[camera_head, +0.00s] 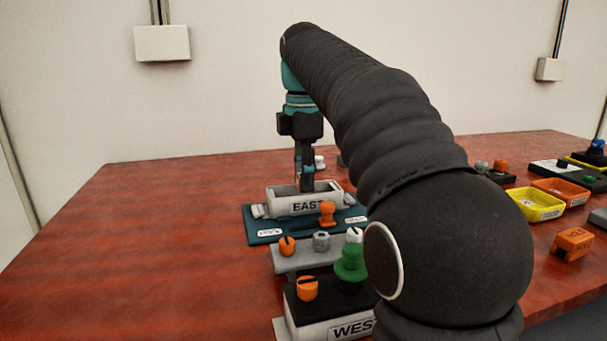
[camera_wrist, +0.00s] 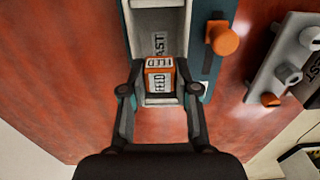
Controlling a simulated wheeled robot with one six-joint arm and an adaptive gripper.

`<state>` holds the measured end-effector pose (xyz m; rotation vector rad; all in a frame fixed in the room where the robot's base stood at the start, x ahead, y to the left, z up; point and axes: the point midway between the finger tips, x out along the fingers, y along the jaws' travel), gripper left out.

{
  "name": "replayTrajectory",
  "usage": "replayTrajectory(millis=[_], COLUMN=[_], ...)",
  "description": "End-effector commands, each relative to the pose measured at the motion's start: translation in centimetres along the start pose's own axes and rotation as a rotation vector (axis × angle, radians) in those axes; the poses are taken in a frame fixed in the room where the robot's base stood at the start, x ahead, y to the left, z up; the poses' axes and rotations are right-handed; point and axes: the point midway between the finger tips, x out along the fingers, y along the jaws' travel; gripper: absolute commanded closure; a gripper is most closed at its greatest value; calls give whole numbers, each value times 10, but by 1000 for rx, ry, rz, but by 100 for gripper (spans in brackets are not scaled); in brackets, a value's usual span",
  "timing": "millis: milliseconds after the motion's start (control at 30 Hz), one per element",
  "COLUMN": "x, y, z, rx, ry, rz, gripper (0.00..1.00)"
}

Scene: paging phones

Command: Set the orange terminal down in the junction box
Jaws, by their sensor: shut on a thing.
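My gripper (camera_wrist: 159,92) is shut on an orange terminal (camera_wrist: 152,80) with white lettered labels, seen from above between the two fingers in the wrist view. The junction box (camera_head: 292,207) is pale grey, open-topped and marked EAST, on a teal base plate (camera_head: 262,236). In the wrist view the box (camera_wrist: 152,4) lies around and beyond the terminal. In the head view my gripper (camera_head: 306,187) points down at the box's opening; the box's front wall hides the terminal there. I cannot tell whether the terminal touches the box floor.
An orange knob (camera_head: 327,213) stands on the teal plate's front. Nearer is a grey block (camera_head: 300,262) with several pegs, and a black-topped WEST box (camera_head: 335,330). A yellow tray (camera_head: 535,204), orange tray (camera_head: 560,190) and orange block (camera_head: 573,242) are at right. The table's left is clear.

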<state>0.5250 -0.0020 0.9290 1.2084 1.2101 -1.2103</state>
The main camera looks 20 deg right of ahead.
Motion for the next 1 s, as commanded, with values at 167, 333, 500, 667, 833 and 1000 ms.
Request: replayTrajectory(millis=[167,333,500,667,833,1000], x=[0,0,0,-2,-12,-22], y=[0,0,0,0,1,0], z=[0,0,0,0,0,0], rx=[0,0,0,0,0,0], ry=[0,0,0,0,0,0], rz=[0,0,0,1,2,2], gripper=[96,41,41,41,41,41])
